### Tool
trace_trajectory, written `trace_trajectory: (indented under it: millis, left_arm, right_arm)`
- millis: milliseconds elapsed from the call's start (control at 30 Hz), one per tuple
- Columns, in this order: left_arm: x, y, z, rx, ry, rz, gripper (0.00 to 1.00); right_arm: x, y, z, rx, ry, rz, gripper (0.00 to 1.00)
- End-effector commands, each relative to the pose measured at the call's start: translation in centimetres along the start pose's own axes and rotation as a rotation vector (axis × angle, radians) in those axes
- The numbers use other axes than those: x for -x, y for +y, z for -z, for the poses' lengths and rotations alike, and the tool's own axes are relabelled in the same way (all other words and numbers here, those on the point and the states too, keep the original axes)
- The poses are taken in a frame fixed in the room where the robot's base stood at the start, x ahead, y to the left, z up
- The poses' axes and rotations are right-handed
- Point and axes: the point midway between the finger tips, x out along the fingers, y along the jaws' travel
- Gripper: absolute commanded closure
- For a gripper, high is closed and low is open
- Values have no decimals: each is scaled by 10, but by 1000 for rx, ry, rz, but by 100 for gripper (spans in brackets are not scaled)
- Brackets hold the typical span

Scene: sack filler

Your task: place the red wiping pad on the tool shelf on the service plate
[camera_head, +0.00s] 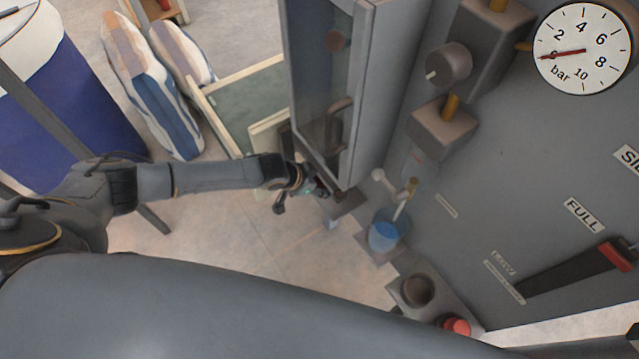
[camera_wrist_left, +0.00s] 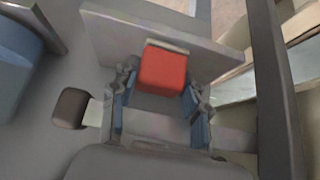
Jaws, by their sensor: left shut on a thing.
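The red wiping pad (camera_wrist_left: 162,70) is a small red block seen between the fingers of my left gripper (camera_wrist_left: 160,82) in the left wrist view. The fingers are shut on it. A flat grey plate (camera_wrist_left: 215,52) lies just beyond the pad; I cannot tell whether the pad touches it. In the head view my left gripper (camera_head: 305,184) is at the foot of the tall grey cabinet, beside a small plate (camera_head: 346,204) jutting out there. The pad is mostly hidden in that view. I cannot tell for sure which surface is the service plate. My right gripper is not in view.
A tall glass-doored cabinet (camera_head: 368,95) stands right above the gripper. A cup of blue liquid (camera_head: 384,235) stands to its right, and a ledge with a dark round holder (camera_head: 417,291) and a red knob (camera_head: 456,327) lies lower right. Striped sacks (camera_head: 160,95) lean behind the arm.

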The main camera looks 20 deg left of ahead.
Motion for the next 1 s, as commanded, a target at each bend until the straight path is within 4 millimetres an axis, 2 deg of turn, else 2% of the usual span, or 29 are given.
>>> trace_trajectory:
  millis: [67, 100, 167, 200, 467, 633, 767, 1000]
  left_arm:
    - [-3, 0, -2, 1, 0, 0, 100]
    - [-2, 0, -2, 0, -1, 0, 46]
    - [-2, 0, -2, 0, -1, 0, 34]
    - [-2, 0, -2, 0, -1, 0, 31]
    - [-1, 0, -1, 0, -1, 0, 31]
    - [9, 0, 0, 0, -1, 0, 31]
    - [31, 0, 0, 1, -1, 0, 31]
    - [82, -1, -1, 0, -2, 1, 31]
  right_arm:
    - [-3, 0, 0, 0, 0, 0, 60]
    - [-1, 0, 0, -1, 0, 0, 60]
    - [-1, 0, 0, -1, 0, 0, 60]
    - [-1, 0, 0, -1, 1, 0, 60]
    - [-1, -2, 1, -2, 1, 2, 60]
    - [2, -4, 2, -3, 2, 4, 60]
    - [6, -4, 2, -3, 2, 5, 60]
    - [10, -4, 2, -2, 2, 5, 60]
